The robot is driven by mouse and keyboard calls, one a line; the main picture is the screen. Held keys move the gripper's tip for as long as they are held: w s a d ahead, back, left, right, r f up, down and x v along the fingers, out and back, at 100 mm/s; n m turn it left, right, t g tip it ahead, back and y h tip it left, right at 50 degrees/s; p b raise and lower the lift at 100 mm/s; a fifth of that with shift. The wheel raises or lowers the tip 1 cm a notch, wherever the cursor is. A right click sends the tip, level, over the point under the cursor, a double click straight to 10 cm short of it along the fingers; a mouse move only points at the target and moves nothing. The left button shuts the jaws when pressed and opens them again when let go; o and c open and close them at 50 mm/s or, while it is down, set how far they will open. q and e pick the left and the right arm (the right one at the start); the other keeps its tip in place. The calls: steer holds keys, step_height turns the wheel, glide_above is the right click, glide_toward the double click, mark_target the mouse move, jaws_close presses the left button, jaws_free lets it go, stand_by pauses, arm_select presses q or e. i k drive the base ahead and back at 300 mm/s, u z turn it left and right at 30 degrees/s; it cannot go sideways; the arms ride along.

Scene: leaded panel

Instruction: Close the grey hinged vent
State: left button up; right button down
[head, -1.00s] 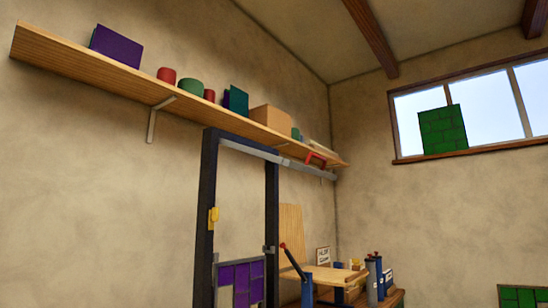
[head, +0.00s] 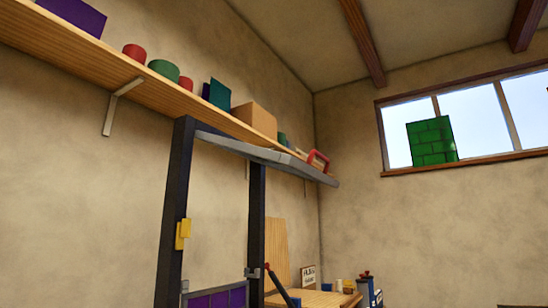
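A dark upright frame (head: 174,215) stands in front of the left wall in the head view. A flat grey panel (head: 262,155), which looks like the hinged vent, sticks out from the top of this frame toward the right, seen nearly edge-on. It stands open, away from the frame. A red handle (head: 318,159) shows at its outer part. A yellow piece (head: 183,234) is on the frame's left post. A purple leaded panel (head: 218,300) sits low in the frame, cut off by the picture's bottom edge. Neither of my grippers is in view.
A long wooden shelf (head: 110,85) on the left wall carries tins, boxes and a cardboard box (head: 255,119), behind the grey panel. A workbench (head: 315,299) with small items is low behind the frame. A green panel (head: 431,142) stands at the window.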

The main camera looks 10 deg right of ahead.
mark_target(285, 163)
steer(key=z, duration=0.15)
steer(key=i, duration=0.65)
steer(key=z, duration=0.95)
steer(key=i, duration=0.45)
steer(key=z, duration=0.45)
